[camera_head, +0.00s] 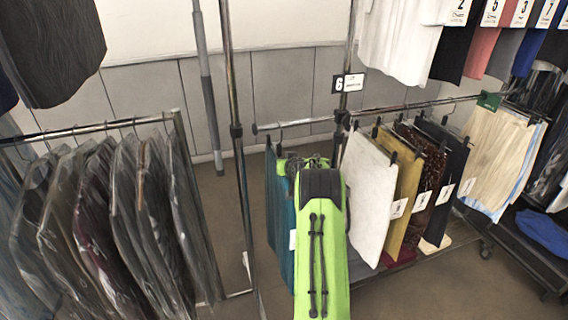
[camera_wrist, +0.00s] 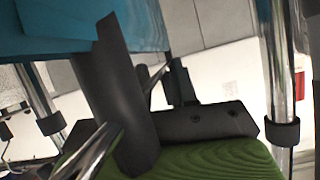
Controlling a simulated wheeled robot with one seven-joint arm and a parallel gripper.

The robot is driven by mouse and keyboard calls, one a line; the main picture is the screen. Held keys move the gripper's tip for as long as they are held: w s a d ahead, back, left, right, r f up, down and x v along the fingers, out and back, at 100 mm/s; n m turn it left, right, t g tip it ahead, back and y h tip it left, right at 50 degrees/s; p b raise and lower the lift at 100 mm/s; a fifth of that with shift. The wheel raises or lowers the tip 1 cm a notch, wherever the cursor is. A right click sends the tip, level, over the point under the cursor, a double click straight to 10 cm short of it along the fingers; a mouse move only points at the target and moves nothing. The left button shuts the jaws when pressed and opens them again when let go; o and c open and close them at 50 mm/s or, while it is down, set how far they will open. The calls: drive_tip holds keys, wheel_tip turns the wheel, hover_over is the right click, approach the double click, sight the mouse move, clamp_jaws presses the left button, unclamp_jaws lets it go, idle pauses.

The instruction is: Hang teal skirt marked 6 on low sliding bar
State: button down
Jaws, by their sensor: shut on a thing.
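The teal skirt (camera_head: 279,215) hangs upright just left of my green arm in the head view. Its white tag (camera_head: 292,240) is partly hidden and its number cannot be read. The low bar (camera_head: 300,122) runs just above it. A dark hanger part shows at the skirt's top, close to the bar; I cannot tell whether its hook rests on it. In the wrist view, teal cloth (camera_wrist: 150,25) lies beside my gripper (camera_wrist: 150,125), which is shut on the skirt's hanger. My arm hides the grip in the head view.
White (camera_head: 367,190), mustard (camera_head: 399,205) and darker skirts hang on the bar right of my arm. A post with a "6" sign (camera_head: 338,83) stands beside it. Another upright (camera_head: 236,130) is to the left. Bagged garments (camera_head: 90,230) fill the left rail.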

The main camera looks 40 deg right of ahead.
drive_tip(key=shift+r, duration=0.15)
drive_tip(key=c, duration=0.9)
unclamp_jaws()
drive_tip(key=shift+o, duration=0.5)
drive_tip(key=shift+s, duration=0.1)
drive_tip(key=v, duration=1.5)
drive_tip(key=shift+s+a, duration=0.2)
